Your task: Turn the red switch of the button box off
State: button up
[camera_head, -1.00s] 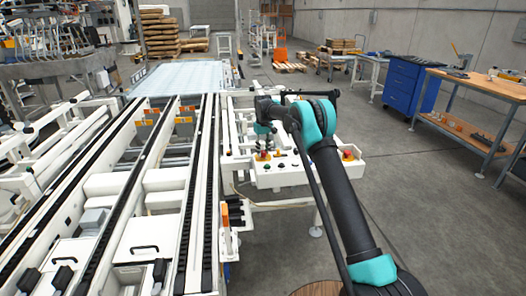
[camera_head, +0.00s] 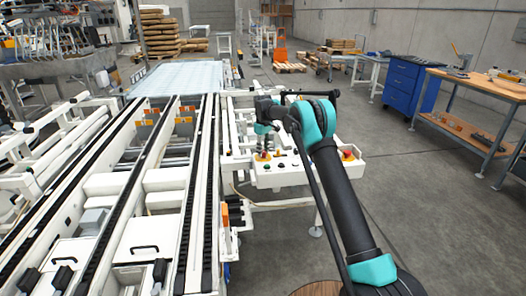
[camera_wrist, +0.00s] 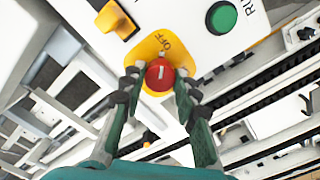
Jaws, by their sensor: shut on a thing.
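The red switch (camera_wrist: 159,76) is a round knob with a short white mark, on a yellow plate (camera_wrist: 172,53) lettered OFF. In the wrist view the mark runs roughly up and down. My gripper (camera_wrist: 160,84) has one finger on each side of the knob and is shut on it. The white button box (camera_head: 287,178) stands beside the conveyor in the head view, with my gripper (camera_head: 263,146) over its left part. The fingers and arm partly hide the switch there.
A green RUN button (camera_wrist: 222,17) and an orange-yellow switch (camera_wrist: 117,20) sit near the knob on the same panel. A red button (camera_head: 347,154) is at the box's right end. Conveyor rails (camera_head: 207,180) run along the left. The floor right of my arm is clear.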

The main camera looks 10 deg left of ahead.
jog(key=o, duration=1.2)
jog(key=shift+c, duration=0.2)
notch_tip(320, 180, up, 12)
